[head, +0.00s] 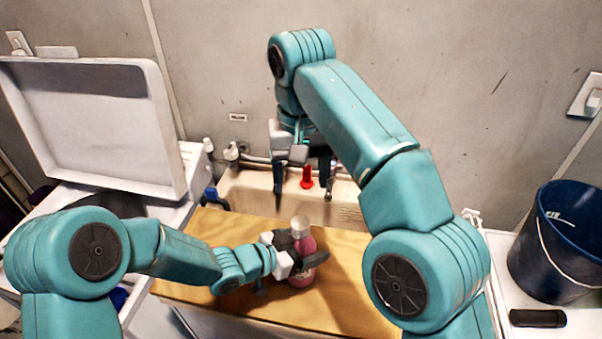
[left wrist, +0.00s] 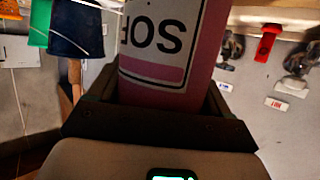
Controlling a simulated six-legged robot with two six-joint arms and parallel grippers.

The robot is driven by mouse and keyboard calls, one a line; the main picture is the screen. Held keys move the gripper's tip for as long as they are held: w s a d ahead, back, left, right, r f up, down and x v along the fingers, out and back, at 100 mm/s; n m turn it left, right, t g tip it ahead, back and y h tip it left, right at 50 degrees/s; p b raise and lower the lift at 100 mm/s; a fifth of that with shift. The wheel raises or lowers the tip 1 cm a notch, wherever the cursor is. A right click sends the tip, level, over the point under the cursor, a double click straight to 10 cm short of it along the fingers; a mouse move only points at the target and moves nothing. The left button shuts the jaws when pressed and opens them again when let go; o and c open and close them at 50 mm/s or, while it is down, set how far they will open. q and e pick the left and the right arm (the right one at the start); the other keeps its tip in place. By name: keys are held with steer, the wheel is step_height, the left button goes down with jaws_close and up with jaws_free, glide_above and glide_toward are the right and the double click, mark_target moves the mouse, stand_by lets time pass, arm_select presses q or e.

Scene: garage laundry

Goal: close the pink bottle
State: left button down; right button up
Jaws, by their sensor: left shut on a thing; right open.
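The pink bottle (head: 305,246) stands about upright over the wooden board in the head view, with a pale, whitish top. My left gripper (head: 305,262) is shut around its body from the left. In the left wrist view the bottle (left wrist: 165,50) sits between the jaws, its white label upside down; its top is out of that view. My right gripper (head: 303,190) is open, fingers down, above and behind the bottle. A red piece (head: 307,177) shows between its fingers in the picture; it also shows in the left wrist view (left wrist: 267,42), apart from the bottle. I cannot tell whether it is a cap.
The wooden board (head: 215,228) lies in front of a beige sink (head: 245,192) with taps at the wall. A white washer with a raised lid (head: 85,120) stands left. A dark blue bucket (head: 560,245) and a black item (head: 537,318) are on the right-hand surface.

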arm_select(q)
jaws_free()
steer(key=shift+a+r, duration=0.1)
steer(key=shift+a, duration=0.15)
steer(key=b+v, duration=0.1)
steer(key=v, duration=1.5)
steer(key=shift+d, duration=0.15)
steer(key=shift+s, duration=0.1)
